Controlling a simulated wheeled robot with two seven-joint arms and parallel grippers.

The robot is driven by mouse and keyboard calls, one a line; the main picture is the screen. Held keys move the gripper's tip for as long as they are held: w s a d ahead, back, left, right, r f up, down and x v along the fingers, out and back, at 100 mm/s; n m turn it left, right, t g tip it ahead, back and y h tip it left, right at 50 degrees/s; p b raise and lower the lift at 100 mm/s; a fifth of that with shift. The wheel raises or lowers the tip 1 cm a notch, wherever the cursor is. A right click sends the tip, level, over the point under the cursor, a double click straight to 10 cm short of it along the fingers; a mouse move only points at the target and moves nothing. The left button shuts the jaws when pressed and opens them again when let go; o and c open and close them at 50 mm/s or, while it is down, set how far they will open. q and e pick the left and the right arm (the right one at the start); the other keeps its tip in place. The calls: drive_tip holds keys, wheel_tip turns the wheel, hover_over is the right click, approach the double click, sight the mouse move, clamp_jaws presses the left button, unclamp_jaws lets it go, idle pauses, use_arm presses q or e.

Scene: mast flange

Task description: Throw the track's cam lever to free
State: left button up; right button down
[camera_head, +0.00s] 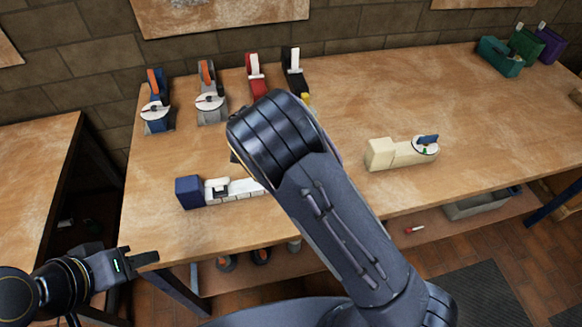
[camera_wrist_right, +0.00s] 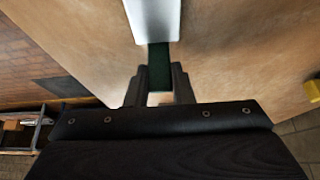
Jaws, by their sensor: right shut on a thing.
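A white segmented track (camera_head: 240,190) with a blue end block (camera_head: 189,192) lies on the bench. A small dark-and-white fitting (camera_head: 220,186) sits on it; I cannot tell whether this is the cam lever. The track's right part is hidden behind my right arm. My right gripper, hidden in the head view, shows in the right wrist view (camera_wrist_right: 159,88), shut on a dark green strip (camera_wrist_right: 159,66). A white or silvery piece (camera_wrist_right: 154,18) adjoins that strip. My left gripper (camera_head: 146,260) is low at the left, off the bench's front edge; its finger gap is unclear.
Several clamp-like devices, including a blue one (camera_head: 157,115) and a red one (camera_head: 257,78), stand along the bench's back. A cream block (camera_head: 382,154) with a dial and blue lever (camera_head: 428,140) stands right of my arm. Green holders (camera_head: 500,57) stand at far right. Bench surface (camera_head: 440,90) behind the cream block is clear.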

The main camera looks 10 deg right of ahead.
idle(0.5)
drive_tip(key=c, duration=1.2)
unclamp_jaws()
drive_tip(key=shift+c, duration=0.2)
drive_tip(key=b+v, duration=0.1)
drive_tip(key=v, duration=0.7)
drive_tip(key=shift+a+f, duration=0.1)
drive_tip(key=shift+f, duration=0.05)
